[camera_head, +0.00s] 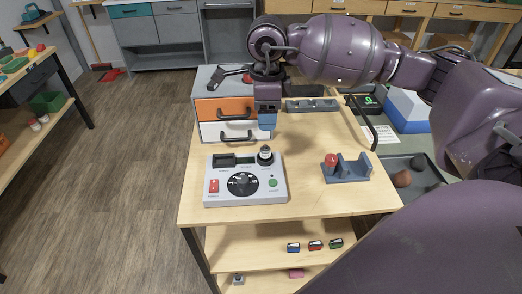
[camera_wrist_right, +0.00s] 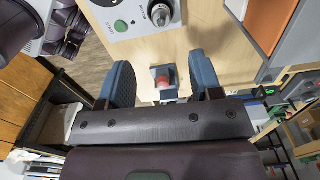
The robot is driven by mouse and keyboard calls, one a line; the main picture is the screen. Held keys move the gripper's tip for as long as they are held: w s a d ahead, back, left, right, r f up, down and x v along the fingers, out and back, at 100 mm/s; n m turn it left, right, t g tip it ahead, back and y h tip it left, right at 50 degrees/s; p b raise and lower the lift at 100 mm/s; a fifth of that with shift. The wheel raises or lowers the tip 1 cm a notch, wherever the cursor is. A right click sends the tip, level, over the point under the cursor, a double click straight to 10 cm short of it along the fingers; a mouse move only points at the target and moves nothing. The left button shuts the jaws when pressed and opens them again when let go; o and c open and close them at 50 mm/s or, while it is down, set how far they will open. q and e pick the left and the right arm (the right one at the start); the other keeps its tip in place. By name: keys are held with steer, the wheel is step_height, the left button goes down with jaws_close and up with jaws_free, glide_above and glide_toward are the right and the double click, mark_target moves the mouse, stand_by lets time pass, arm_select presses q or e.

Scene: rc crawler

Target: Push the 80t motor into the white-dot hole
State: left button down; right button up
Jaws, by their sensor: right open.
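My right gripper (camera_head: 266,121) is open over the table, just behind the grey control box (camera_head: 246,198); its blue fingers show apart and empty in the right wrist view (camera_wrist_right: 166,85). A dark cylinder with a pale band (camera_head: 265,155) stands upright at the box's back right corner; it also shows in the right wrist view (camera_wrist_right: 160,15). Blue (camera_head: 294,247), red (camera_head: 315,245) and green (camera_head: 336,243) small parts lie on the lower shelf. I cannot tell which thing is the 80t motor, and no white-dot hole can be made out. My left gripper is out of view.
A grey cradle (camera_head: 352,170) with a red-topped part (camera_head: 331,160) stands at the table's right. A drawer unit with an orange drawer (camera_head: 224,109) stands at the back left. A dark slotted rack (camera_head: 312,105) lies behind. The table middle is clear.

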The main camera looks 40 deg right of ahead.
glide_above(265, 146)
steer(key=f, duration=0.4)
steer(key=shift+s+f, duration=0.2)
steer(key=shift+f, duration=0.15)
steer(key=shift+w+d+f+b, duration=0.15)
steer(key=shift+f+b, duration=0.1)
steer(key=shift+f, duration=1.25)
steer(key=shift+w+a+f+b, duration=0.1)
steer(key=shift+f+b, duration=0.1)
steer(key=shift+f, duration=1.3)
steer(key=c, duration=1)
steer(key=shift+r, duration=0.15)
steer(key=shift+c, duration=0.2)
